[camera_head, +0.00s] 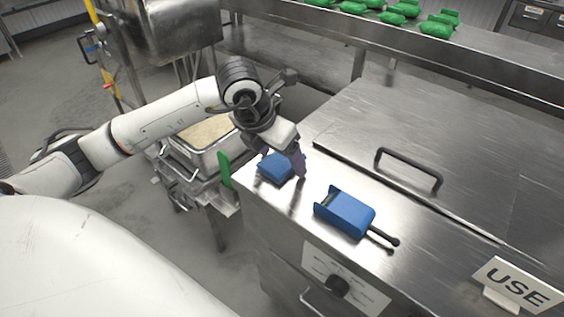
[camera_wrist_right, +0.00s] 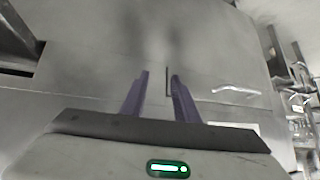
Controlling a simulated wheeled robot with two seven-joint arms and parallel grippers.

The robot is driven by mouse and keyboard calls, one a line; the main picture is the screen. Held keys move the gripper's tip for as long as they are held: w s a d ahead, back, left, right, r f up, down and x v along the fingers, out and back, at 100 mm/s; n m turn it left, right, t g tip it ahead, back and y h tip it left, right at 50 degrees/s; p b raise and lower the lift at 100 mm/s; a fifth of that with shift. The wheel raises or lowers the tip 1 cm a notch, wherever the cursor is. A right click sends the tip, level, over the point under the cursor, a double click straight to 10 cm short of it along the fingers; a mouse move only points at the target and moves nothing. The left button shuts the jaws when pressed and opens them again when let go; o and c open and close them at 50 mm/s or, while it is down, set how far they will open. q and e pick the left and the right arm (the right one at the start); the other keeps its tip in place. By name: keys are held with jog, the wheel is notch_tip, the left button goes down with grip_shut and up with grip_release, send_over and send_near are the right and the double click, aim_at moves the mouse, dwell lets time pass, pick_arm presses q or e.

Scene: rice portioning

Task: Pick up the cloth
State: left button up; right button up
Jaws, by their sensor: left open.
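The blue cloth (camera_head: 273,169) lies folded on the left end of the steel counter in the head view. My left gripper (camera_head: 283,162) is open just over it, with its dark purple fingers pointing down. One finger shows at the cloth's right side, and part of the cloth's far side is hidden by the gripper. I cannot tell whether the fingers touch it. My right gripper (camera_wrist_right: 158,95) shows only in its wrist view, with its two purple fingers apart and nothing between them.
A blue scoop (camera_head: 345,212) with a black handle lies right of the cloth. A steel lid with a black handle (camera_head: 408,167) covers the counter behind. A rice pan (camera_head: 190,158) stands left, beside a green object (camera_head: 225,170). A "USE" sign (camera_head: 515,284) stands at right.

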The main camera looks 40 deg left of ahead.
aim_at(280, 160)
pick_arm(q)
jog(key=c, duration=1.2)
jog(key=shift+o, duration=0.2)
jog(key=shift+r+p, duration=0.35)
jog(key=shift+p, duration=0.2)
notch_tip(280, 160, up, 10)
jog(key=shift+f+b, duration=0.15)
jog(key=shift+b, duration=0.3)
